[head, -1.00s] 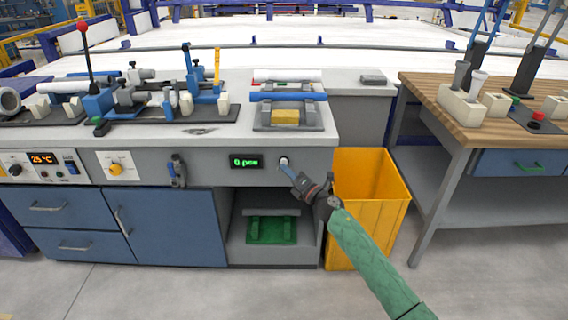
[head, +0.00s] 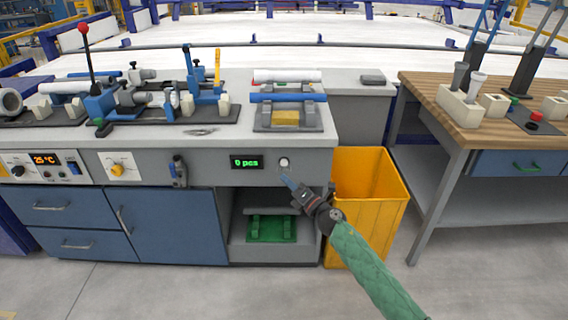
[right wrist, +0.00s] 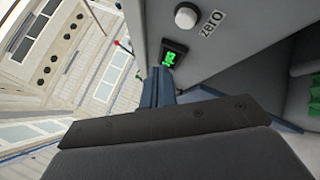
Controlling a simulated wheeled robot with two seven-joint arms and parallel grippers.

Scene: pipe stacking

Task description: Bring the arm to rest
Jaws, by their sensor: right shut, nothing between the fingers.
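My right gripper (head: 287,178) is shut and empty in the head view. Its tips are a little below the round white button (head: 284,162) on the grey bench front, apart from it. In the right wrist view my right gripper (right wrist: 158,82) also shows shut. There the white button (right wrist: 186,17) sits beside the word "zero". The green display (head: 246,162) reads "0 pcs" in the head view. My green-sleeved right arm comes in from the lower right. My left gripper is not in view.
A yellow bin (head: 368,205) stands right beside my right gripper and forearm. A wooden table (head: 490,100) stands at the right. The floor in front is clear.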

